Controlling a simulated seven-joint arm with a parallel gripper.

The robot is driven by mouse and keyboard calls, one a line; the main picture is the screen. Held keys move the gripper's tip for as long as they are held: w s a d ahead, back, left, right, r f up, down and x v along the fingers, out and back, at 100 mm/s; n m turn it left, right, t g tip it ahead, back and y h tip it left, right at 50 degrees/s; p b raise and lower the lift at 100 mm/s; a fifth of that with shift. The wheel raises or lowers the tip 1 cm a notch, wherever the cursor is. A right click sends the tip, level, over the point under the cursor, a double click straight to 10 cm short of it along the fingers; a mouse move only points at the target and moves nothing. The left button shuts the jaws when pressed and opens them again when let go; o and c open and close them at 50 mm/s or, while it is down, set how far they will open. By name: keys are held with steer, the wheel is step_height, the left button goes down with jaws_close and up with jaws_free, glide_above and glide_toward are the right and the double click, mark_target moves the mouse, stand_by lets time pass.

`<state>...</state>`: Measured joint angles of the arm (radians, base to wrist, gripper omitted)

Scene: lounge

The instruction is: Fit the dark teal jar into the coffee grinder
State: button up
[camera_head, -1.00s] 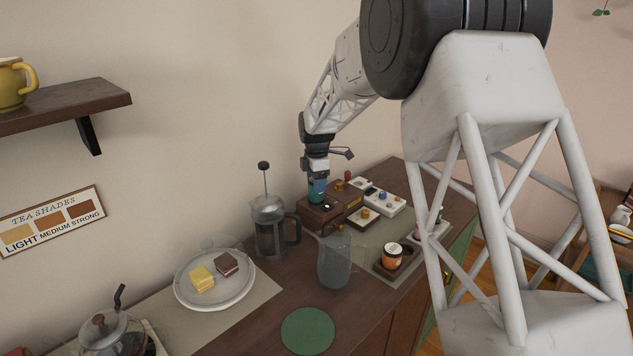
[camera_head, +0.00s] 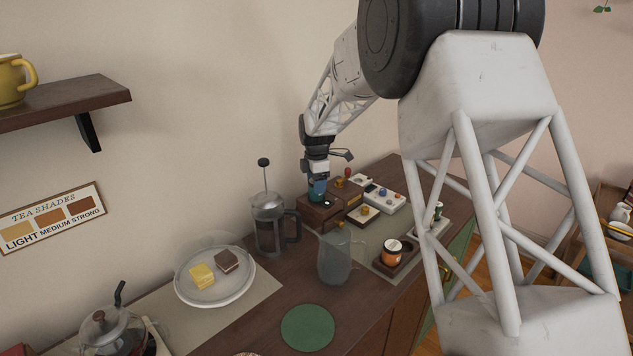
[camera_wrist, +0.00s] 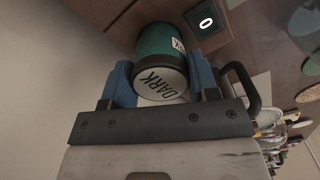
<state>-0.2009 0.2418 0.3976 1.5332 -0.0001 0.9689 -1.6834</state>
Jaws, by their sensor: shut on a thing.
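The dark teal jar (camera_wrist: 155,42) is between the blue fingers of my gripper (camera_wrist: 165,85) in the wrist view, its white end marked DARK facing the camera. My gripper is shut on it. In the head view my gripper (camera_head: 318,188) points down over a brown wooden box (camera_head: 322,214), which I take for the coffee grinder. The jar is small there and mostly covered by the fingers. Its lower end is at the box top; I cannot tell how far it sits inside. A dark panel with a lit ring (camera_wrist: 206,22) shows beside the jar in the wrist view.
A French press (camera_head: 270,225) stands left of the box, and a glass pitcher (camera_head: 335,258) stands in front. An orange jar (camera_head: 392,251) sits on a tray to the right. White and wooden holders with coloured knobs (camera_head: 384,198) stand close by on the right. A plate with cakes (camera_head: 215,292) is at left.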

steer(key=shift+f, duration=0.4)
steer(key=o, duration=1.1)
steer(key=shift+r, duration=0.1)
steer(key=shift+r, duration=3.65)
steer(key=shift+s, duration=0.1)
